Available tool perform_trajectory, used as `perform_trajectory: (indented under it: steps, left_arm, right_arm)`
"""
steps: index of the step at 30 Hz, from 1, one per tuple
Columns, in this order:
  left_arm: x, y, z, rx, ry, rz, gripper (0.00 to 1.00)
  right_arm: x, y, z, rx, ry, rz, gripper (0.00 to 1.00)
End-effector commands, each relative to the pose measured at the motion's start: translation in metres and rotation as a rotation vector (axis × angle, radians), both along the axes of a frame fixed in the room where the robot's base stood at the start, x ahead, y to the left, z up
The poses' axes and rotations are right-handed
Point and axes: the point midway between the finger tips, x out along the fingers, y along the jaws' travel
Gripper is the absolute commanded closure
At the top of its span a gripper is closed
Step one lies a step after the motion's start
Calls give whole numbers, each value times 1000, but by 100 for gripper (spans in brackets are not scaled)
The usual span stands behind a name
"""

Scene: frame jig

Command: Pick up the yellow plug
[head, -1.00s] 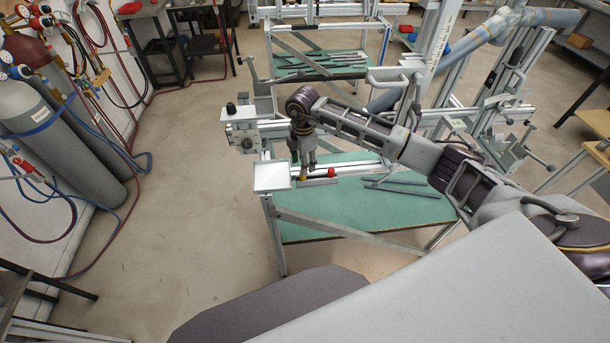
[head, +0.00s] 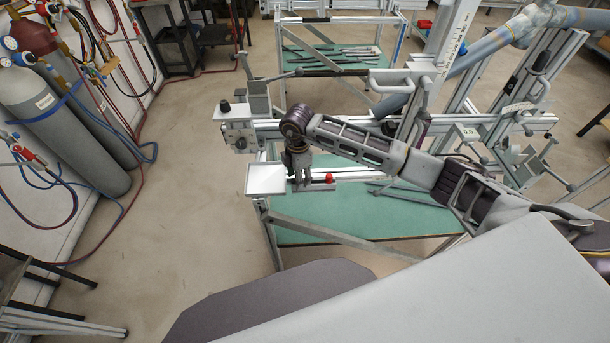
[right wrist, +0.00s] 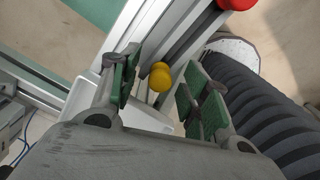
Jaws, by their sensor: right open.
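The yellow plug (right wrist: 160,77) shows in the right wrist view, on or beside the aluminium rail. It sits between the two open green-padded fingers of my right gripper (right wrist: 158,94), and the fingers look apart from it. In the head view my right gripper (head: 300,180) points down over the rail, just right of the white tray, and hides the yellow plug. My left gripper is not in view.
A red knob (head: 329,178) sits on the rail right of my gripper; it also shows in the wrist view (right wrist: 236,3). A white tray (head: 266,180) is at the rail's left end. The green shelf (head: 350,212) lies below. Gas cylinders (head: 62,115) stand far left.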

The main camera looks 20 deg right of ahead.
Motion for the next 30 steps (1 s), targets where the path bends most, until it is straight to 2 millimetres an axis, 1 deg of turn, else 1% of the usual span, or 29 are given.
perform_trajectory:
  steps: [1,5,12,18,19,27,28,30]
  left_arm:
    - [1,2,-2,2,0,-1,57]
    - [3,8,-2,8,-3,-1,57]
    - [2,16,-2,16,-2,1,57]
    - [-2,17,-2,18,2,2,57]
    - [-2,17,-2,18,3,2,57]
    - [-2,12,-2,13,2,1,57]
    - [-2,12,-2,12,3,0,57]
    - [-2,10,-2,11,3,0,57]
  right_arm:
    - [-2,3,-3,1,0,0,54]
    - [-5,7,-6,0,-1,-1,54]
    - [-5,7,-6,0,-1,-1,54]
    - [-5,7,-6,0,0,-1,54]
    - [-5,7,-6,0,0,-1,55]
    - [-5,6,-5,0,0,-1,90]
    - [-5,6,-5,0,0,-1,93]
    - [-5,6,-5,0,0,-1,93]
